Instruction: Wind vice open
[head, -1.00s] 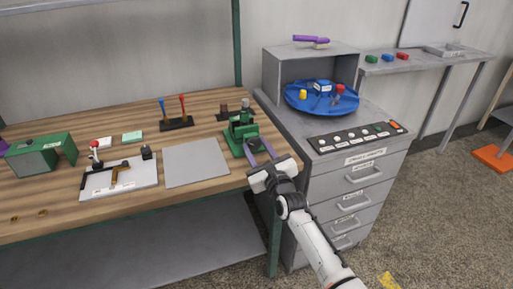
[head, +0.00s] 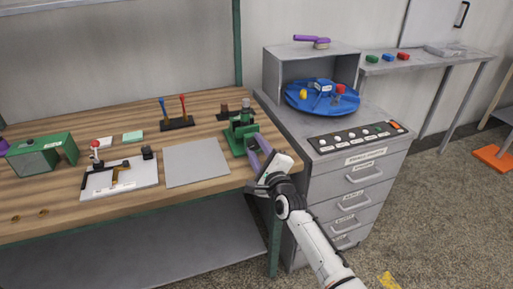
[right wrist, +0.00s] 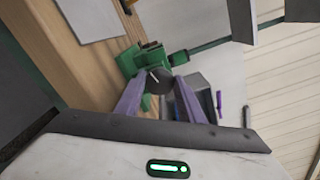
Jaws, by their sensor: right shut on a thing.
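The green vice (head: 239,136) stands at the right front corner of the wooden bench in the head view. It also shows in the right wrist view (right wrist: 124,63), with a dark round handle end (right wrist: 159,80) that carries a pale mark. My right gripper (head: 260,152) has purple fingers and reaches the front of the vice. In the right wrist view its fingertips (right wrist: 160,84) are shut on the dark handle, one on each side. The gap between the vice jaws is too small to judge. My left gripper is not in view.
A grey plate (head: 195,163) lies left of the vice on the bench (head: 60,205). A grey drawer cabinet (head: 350,200) stands close on the right, with a button panel (head: 355,137) and a blue turntable (head: 320,98). Two levers (head: 177,122) stand behind the plate.

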